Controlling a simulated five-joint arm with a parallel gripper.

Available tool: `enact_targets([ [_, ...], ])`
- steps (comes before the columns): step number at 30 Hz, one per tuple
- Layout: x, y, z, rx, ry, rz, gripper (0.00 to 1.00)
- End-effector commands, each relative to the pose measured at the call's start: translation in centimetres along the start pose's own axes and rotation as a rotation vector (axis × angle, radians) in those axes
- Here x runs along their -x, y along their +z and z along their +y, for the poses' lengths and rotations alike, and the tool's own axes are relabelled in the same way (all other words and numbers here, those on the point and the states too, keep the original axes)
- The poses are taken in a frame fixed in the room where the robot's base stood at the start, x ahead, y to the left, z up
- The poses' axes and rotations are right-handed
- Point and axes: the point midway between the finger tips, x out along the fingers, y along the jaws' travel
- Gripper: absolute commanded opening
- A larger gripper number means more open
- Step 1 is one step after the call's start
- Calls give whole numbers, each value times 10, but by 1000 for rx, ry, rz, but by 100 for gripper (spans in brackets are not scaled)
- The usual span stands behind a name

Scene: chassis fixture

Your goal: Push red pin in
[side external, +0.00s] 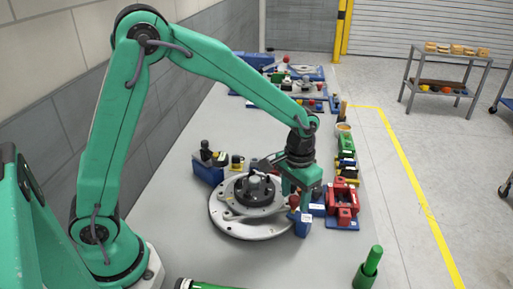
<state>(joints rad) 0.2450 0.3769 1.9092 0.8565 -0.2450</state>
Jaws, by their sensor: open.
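My gripper (304,186) points down at the right edge of the round grey fixture plate (228,217), over a small blue block (302,227). A small red piece (294,201), which looks like the red pin, shows just below and left of my gripper, at the top of the blue block. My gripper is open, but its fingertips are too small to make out. I cannot tell whether they touch the red piece or how deep it sits. A dark hub (256,190) stands in the middle of the plate.
A red fixture (343,203) stands close on the right of my gripper. A blue fixture (208,170) with black parts stands behind left. The grey table (190,245) is clear at front left.

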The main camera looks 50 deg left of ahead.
Motion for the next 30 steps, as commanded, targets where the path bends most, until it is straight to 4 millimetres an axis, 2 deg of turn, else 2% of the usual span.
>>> enact_targets([
  [7, -1, 0, 0, 0, 0, 1, 49],
  [8, -1, 0, 0, 0, 0, 1, 45],
  [12, 0, 0, 0, 0, 0, 1, 17],
  [15, 0, 0, 0, 0, 0, 1, 0],
  [20, -2, 0, 0, 0, 0, 0, 0],
  [26, -19, 0, 0, 0, 0, 1, 0],
  [30, -21, -1, 0, 0, 1, 2, 0],
])
